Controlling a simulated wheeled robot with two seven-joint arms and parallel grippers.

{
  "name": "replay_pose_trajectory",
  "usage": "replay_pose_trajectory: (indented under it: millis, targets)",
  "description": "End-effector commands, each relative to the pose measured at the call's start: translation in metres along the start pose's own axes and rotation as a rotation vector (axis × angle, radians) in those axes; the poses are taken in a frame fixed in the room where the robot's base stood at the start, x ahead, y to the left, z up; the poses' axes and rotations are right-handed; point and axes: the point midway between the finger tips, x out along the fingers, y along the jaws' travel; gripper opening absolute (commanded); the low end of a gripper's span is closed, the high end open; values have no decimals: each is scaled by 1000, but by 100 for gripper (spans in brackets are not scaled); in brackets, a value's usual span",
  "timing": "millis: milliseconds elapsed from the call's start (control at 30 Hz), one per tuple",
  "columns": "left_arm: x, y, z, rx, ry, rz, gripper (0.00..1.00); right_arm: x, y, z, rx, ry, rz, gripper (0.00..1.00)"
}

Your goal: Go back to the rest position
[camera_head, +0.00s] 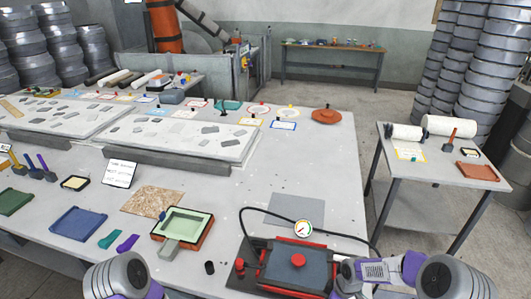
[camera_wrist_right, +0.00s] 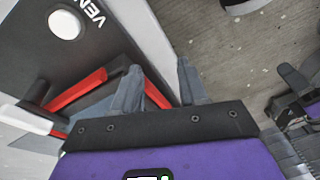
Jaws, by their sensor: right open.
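My right gripper (camera_wrist_right: 160,68) shows in the right wrist view with its two grey fingers apart and nothing between them. It is over the edge of a pale surface, beside a dark panel (camera_wrist_right: 50,75) with a white round button, part of a word and red bars. In the head view my right arm comes in at the lower right, beside the red-framed box (camera_head: 292,265); I cannot make out its fingertips there. Part of my left arm shows at the lower left, but its gripper is not visible.
A gauge (camera_head: 303,229) and black hose stand at the red-framed box. A green-lined mould (camera_head: 184,222), a chipboard sheet (camera_head: 152,201) and a blue tray (camera_head: 78,223) lie on the large table (camera_head: 330,165). A side table (camera_head: 440,165) stands right, with floor between.

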Motion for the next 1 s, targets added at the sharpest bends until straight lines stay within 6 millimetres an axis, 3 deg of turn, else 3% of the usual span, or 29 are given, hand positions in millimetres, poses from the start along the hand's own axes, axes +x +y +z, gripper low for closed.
replay_pose_trajectory:
  millis: [33, 200, 300, 400, 600, 1000]
  targets:
    - [7, -3, 0, 0, -2, 0, 43, 21, -16, -3, 57, 22, -26, 43]
    - [27, -10, 0, 0, -3, 0, 43, 89, -79, -12, 385, 107, -111, 43]
    - [42, -16, 0, 0, -3, 0, 43, 129, -124, -7, 658, 129, -157, 43]
    - [52, -20, -1, 0, -2, 0, 43, 155, -158, 5, 908, 123, -170, 43]
    - [62, -23, -1, 0, -3, 0, 43, 175, -192, 27, 1198, 100, -147, 43]
    - [62, -23, -2, 0, -2, 0, 43, 175, -196, 31, 1244, 99, -137, 43]
